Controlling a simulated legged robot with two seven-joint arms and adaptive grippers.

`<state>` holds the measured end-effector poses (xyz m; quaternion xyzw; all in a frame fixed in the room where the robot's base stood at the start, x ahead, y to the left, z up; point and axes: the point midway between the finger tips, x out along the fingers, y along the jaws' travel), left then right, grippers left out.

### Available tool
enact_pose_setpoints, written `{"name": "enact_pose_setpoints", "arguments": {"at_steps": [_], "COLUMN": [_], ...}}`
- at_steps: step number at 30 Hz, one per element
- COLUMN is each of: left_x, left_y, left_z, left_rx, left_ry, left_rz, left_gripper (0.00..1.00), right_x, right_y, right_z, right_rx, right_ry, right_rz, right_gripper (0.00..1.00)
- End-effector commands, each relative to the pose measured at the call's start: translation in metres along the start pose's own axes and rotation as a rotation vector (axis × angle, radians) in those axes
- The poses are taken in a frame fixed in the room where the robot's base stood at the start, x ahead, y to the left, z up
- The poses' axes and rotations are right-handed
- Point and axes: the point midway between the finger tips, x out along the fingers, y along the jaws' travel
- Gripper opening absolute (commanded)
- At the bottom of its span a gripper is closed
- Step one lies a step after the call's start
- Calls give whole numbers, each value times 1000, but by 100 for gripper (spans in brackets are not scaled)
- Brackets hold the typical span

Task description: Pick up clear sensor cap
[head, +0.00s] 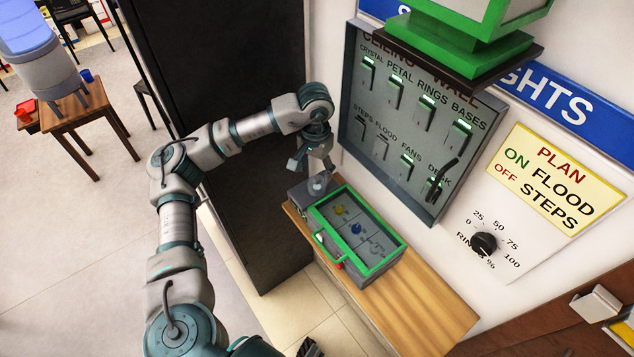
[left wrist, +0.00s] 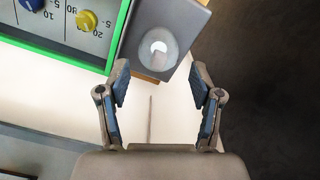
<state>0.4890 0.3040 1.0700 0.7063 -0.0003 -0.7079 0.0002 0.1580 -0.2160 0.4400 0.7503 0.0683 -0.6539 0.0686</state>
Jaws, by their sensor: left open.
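The clear sensor cap (left wrist: 158,48) is a translucent dome with a bright centre, on a grey block beside the green-framed panel box. In the head view the cap (head: 318,186) shows just below my left gripper (head: 316,166), partly crowded by the fingers. In the left wrist view my left gripper (left wrist: 160,90) is open and empty. The cap is beyond its fingertips, roughly centred between them, and not between the fingers. My right gripper is not in view.
The panel box (head: 394,258) with yellow and blue knobs sits on a wooden shelf (head: 440,312). A grey switch panel (head: 395,150) is on the wall behind. A dark cabinet (head: 225,100) stands left of the shelf. A green-based fixture (head: 460,45) juts out above.

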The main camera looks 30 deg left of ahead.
Motion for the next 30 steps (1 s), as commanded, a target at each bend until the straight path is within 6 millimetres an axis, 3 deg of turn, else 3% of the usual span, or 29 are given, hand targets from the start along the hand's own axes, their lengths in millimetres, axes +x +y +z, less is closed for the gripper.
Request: {"name": "enact_pose_setpoints", "arguments": {"at_steps": [8,15,24,29,30], "left_x": [25,62,68,67,67], "left_y": [-3,-3,-2,-1,-1], "left_z": [-1,-4,-4,-4,-4], "left_rx": [0,-1,-1,-1,-1], "left_ry": [-1,-2,0,0,0], "left_rz": [2,2,2,2,2], "left_gripper": [65,65,65,28,28], "right_x": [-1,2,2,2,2], "right_y": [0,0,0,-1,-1], "right_z": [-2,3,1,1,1], "right_rx": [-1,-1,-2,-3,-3], "right_ry": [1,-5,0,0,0], "right_rz": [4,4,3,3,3], "right_gripper": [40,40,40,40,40]}}
